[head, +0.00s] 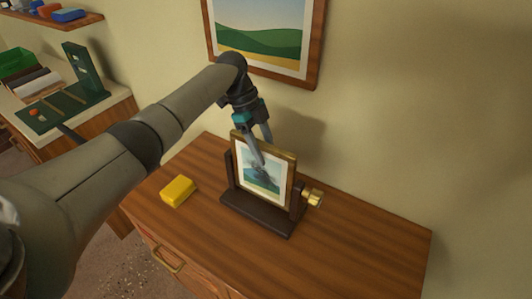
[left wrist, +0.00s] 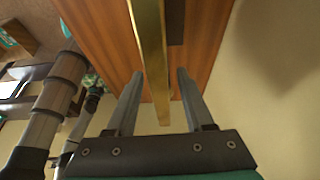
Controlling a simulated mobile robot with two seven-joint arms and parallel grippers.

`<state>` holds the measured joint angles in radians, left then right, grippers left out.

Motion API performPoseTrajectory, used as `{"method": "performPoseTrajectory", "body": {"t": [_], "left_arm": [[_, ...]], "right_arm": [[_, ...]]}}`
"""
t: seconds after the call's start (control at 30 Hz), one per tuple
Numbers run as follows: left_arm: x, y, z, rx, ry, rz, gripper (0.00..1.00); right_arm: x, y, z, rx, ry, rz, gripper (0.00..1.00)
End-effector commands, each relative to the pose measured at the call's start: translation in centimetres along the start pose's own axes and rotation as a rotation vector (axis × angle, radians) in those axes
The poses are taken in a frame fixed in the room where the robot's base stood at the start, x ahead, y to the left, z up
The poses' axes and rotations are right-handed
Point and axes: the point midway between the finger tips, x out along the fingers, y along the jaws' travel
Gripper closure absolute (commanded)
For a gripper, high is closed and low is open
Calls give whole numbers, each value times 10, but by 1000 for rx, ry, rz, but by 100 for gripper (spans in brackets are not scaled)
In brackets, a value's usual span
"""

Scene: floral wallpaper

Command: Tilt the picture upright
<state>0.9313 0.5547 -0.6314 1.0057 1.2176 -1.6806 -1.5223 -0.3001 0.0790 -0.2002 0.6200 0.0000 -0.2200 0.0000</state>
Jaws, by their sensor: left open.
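The picture (head: 262,186) is a small landscape in a gold frame, held between two dark posts of a wooden stand on the dresser. A brass knob (head: 313,198) sits at the stand's right side. The frame looks close to upright; its exact lean is hard to tell. My left gripper (head: 262,150) is at the frame's top edge from above, open, with one finger in front of the picture and the other largely hidden behind. In the left wrist view, the gold frame edge (left wrist: 150,45) runs between the two spread fingers, with gaps on both sides. My right gripper does not clearly show.
The wooden dresser (head: 360,240) has clear room right of the stand. A yellow block (head: 177,191) lies to its left. A larger landscape (head: 265,40) hangs on the wall behind, close to my left wrist. A side bench (head: 75,110) with a green fixture stands at the left.

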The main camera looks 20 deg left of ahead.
Motion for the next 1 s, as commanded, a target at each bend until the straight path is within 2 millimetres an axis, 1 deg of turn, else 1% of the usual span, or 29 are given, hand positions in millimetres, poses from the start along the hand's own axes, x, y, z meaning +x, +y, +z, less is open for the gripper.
{"method": "performPoseTrajectory", "body": {"t": [0.03,0.17,0.3,0.4,0.5,0.6,0.7,1.0], "left_arm": [[-11,-1,1,0,-1,-5,48],[-41,-1,0,1,-2,-7,48],[-76,-1,0,-1,-2,-6,48],[-98,-1,0,0,-1,-6,48],[-116,0,0,-2,0,-4,48],[-128,0,0,-1,-1,-3,48],[-136,0,0,0,-1,-1,48],[-139,0,0,0,-1,-1,48]], "right_arm": [[0,0,0,0,0,0,50],[1,0,0,0,0,0,50],[2,0,0,-1,0,0,50],[2,0,0,-1,0,0,50],[3,0,0,-1,0,0,50],[3,0,0,-1,0,0,50],[2,0,0,-1,0,0,50],[2,0,0,0,0,1,50]]}}
